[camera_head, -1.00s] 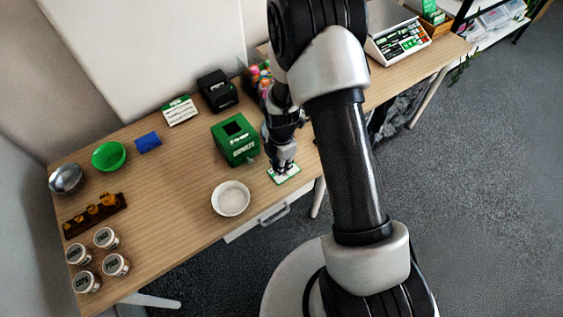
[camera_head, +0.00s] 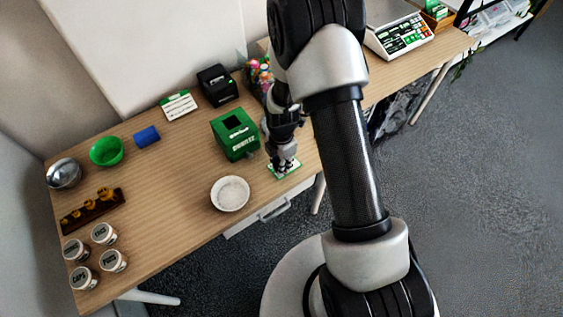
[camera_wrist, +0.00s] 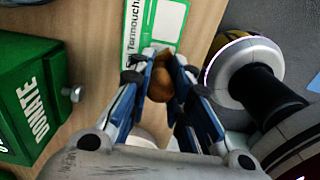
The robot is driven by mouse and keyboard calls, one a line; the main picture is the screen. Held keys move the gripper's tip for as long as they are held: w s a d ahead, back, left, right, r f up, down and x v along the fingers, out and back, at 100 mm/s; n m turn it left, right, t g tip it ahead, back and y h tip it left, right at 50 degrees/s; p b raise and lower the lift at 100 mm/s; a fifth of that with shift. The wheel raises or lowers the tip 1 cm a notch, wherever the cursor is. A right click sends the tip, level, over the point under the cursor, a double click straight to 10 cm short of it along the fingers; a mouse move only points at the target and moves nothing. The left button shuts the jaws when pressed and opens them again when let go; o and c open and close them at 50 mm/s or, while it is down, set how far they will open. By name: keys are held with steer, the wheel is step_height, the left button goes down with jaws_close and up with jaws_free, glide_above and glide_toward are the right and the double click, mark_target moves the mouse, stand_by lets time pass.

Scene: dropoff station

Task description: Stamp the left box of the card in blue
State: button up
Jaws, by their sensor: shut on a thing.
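My gripper (camera_head: 284,163) is low over the card (camera_head: 287,172) near the front edge of the table. In the wrist view, my gripper (camera_wrist: 163,75) is shut on a brown, rounded wooden knob, which looks like a stamp handle (camera_wrist: 161,86). The stamp's lower end is hidden, so I cannot tell its colour or whether it touches the card. The white card with green bands (camera_wrist: 155,25) lies just beyond the fingertips in the wrist view. Its boxes are not clear. A small blue block, perhaps an ink pad (camera_head: 147,137), lies at the back left.
A green donation box (camera_head: 234,136) stands close left of my gripper, with a white bowl (camera_head: 230,193) in front. A dark rack of wooden knobs (camera_head: 92,210), labelled jars (camera_head: 84,277) and a green bowl (camera_head: 106,152) are further left. The table's middle left is clear.

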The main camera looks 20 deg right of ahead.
steer(key=shift+s+f+b, duration=0.1)
steer(key=shift+f+b, duration=0.4)
steer(key=shift+f, duration=0.1)
stand_by(1.3)
steer(key=shift+r, duration=0.1)
steer(key=shift+r+p, duration=2.5)
steer(key=shift+r, duration=1)
